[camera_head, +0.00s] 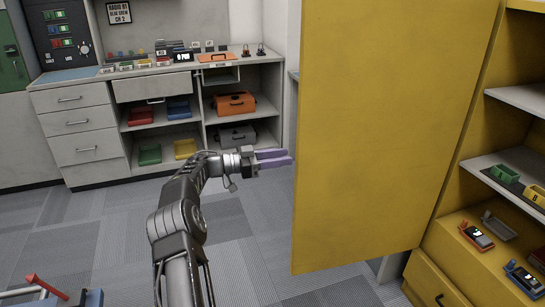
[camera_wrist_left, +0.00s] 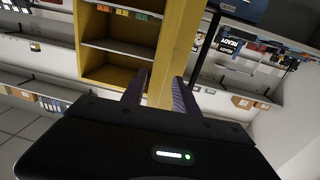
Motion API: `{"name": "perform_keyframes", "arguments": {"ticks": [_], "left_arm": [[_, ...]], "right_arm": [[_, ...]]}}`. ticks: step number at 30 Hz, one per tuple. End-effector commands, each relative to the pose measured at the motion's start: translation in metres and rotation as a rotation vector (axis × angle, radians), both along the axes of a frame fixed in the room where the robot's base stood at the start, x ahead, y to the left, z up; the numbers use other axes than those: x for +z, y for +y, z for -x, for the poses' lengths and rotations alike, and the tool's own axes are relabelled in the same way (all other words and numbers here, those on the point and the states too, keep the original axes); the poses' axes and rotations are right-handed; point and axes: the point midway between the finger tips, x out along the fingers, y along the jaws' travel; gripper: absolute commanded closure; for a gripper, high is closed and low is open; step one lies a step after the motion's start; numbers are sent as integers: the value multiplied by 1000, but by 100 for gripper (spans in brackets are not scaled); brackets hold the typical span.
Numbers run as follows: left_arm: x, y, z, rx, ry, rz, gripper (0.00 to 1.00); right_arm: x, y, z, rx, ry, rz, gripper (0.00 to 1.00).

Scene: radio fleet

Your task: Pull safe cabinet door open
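The yellow safe cabinet (camera_head: 478,130) stands at the right in the head view, with its shelves exposed. Its large yellow door (camera_head: 385,130) stands swung open, filling the middle right. My left gripper (camera_head: 291,157) has purple fingers pointing right at the door's free left edge; whether they touch it is unclear. In the left wrist view the left gripper's fingers (camera_wrist_left: 158,84) are apart, with the door's narrow yellow side (camera_wrist_left: 178,45) showing between and beyond them. The cabinet's shelves (camera_wrist_left: 113,49) show left of the door there. My right gripper is not in view.
A grey workbench (camera_head: 90,95) with drawers, open shelves, coloured trays and an orange case (camera_head: 235,103) stands at the back left. The carpeted floor (camera_head: 245,240) left of the door is clear. Radios (camera_head: 478,236) lie in the cabinet. A red item (camera_head: 45,287) shows bottom left.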

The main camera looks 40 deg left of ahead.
Motion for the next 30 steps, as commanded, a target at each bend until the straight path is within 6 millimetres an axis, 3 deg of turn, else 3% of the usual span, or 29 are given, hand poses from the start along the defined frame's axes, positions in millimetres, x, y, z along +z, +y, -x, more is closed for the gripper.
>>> {"name": "perform_keyframes", "arguments": {"ticks": [9,25,30], "left_arm": [[1,25,7,16,-1,0,64],[0,26,7,16,0,0,64],[0,22,5,7,10,14,78]], "right_arm": [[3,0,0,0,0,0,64],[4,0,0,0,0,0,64],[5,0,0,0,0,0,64]]}}
